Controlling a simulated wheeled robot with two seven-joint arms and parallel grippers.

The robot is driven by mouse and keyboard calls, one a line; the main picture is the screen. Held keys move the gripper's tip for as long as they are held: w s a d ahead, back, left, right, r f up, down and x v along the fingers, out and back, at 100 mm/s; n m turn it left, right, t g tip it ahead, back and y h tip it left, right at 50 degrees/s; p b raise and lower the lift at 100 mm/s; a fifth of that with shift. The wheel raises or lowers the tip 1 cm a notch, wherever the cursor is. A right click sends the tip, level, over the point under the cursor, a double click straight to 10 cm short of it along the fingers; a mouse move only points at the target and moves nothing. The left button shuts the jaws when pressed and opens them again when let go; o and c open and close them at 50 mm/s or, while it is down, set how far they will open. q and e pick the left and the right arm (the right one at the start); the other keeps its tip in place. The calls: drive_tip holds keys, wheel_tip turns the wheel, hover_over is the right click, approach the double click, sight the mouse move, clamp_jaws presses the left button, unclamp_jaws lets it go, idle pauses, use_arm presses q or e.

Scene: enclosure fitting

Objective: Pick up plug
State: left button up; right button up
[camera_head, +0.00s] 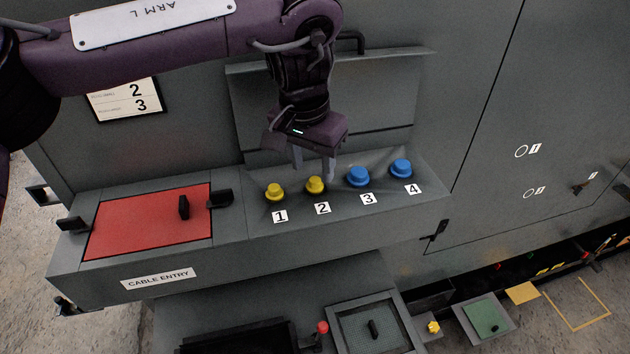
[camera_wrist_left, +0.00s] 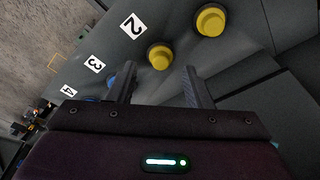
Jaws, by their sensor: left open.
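Yellow plugs sit over label 1 (camera_head: 275,192) and label 2 (camera_head: 315,186) on the grey sloped ledge (camera_head: 420,193). Blue plugs sit over label 3 (camera_head: 358,177) and label 4 (camera_head: 400,168). My left gripper (camera_head: 315,172) is open and empty, pointing down just above and behind the yellow plug at label 2. In the left wrist view that plug (camera_wrist_left: 160,57) shows just beyond the gap between the fingertips (camera_wrist_left: 159,76). The other yellow plug (camera_wrist_left: 210,20) is farther up, and a blue plug is partly hidden by a finger. My right gripper is out of view.
A red panel (camera_head: 140,225) with black latches lies left of the plugs, above a "CABLE ENTRY" label (camera_head: 158,279). A black handle is on the back wall, behind my arm. Below stand a tray with a dark part (camera_head: 374,329) and a green pad (camera_head: 486,318).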

sight(315, 180)
use_arm(q)
drive_tip(key=f, duration=0.2)
drive_tip(key=w+f+p, duration=0.1)
drive_tip(key=shift+w+d+f, duration=0.1)
drive_tip(key=shift+d+f, duration=0.05)
drive_tip(key=shift+f, duration=0.25)
drive_tip(key=shift+c, duration=0.3)
drive_tip(key=c, duration=0.9)
clamp_jaws()
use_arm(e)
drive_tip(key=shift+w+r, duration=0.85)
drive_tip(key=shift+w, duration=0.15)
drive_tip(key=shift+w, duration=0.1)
